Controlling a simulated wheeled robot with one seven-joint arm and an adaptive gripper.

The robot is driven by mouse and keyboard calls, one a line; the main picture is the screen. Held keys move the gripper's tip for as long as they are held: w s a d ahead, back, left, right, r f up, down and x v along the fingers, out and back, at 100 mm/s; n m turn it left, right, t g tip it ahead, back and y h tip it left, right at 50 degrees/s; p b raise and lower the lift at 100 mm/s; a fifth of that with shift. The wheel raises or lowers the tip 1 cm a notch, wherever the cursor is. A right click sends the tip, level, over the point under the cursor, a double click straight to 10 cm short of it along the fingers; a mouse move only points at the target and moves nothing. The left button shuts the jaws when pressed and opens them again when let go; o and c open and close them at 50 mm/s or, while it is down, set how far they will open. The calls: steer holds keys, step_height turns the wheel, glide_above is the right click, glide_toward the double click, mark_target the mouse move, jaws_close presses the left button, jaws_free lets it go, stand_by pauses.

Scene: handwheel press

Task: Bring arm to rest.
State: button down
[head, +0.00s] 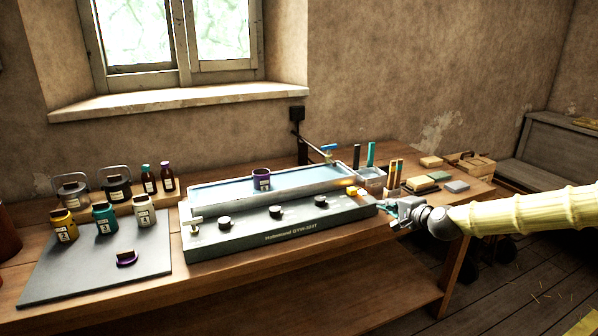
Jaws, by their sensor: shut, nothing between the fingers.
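My gripper (386,206) is shut and empty. It is just off the right end of the grey machine (290,236), near the bench's front edge. My arm, in a pale yellow sleeve, reaches in from the right, roughly level. The gripper looks close to the machine's right end; I cannot tell whether they touch.
The wooden bench (200,282) carries the machine, with a purple jar (261,180) on its tray. A grey mat (70,276) at left holds several jars and a purple lid (127,258). Pen holders (371,178) and small blocks (418,184) stand behind my gripper.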

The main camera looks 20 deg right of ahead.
steer(key=shift+f, duration=0.1)
steer(key=s+a+f+n+g, duration=0.4)
steer(key=s+a+f, duration=0.4)
steer(key=a+f, duration=0.3)
steer(key=s+a+f+n+g, duration=0.35)
steer(key=s+a+f, duration=0.4)
steer(key=f, duration=0.65)
steer(key=s+a+f+n+g, duration=0.2)
steer(key=s+f, duration=0.3)
steer(key=s, duration=0.6)
steer(key=s+a+f+n+g+h+p, duration=0.1)
steer(key=s+a+f+n, duration=0.3)
steer(key=s, duration=0.6)
steer(key=s+a+f+n+g, duration=0.3)
steer(key=s+a+f+g, duration=0.1)
steer(key=s, duration=0.7)
steer(key=shift+s+a+f+h, duration=0.3)
steer(key=shift+a+f, duration=0.1)
steer(key=shift+f, duration=0.4)
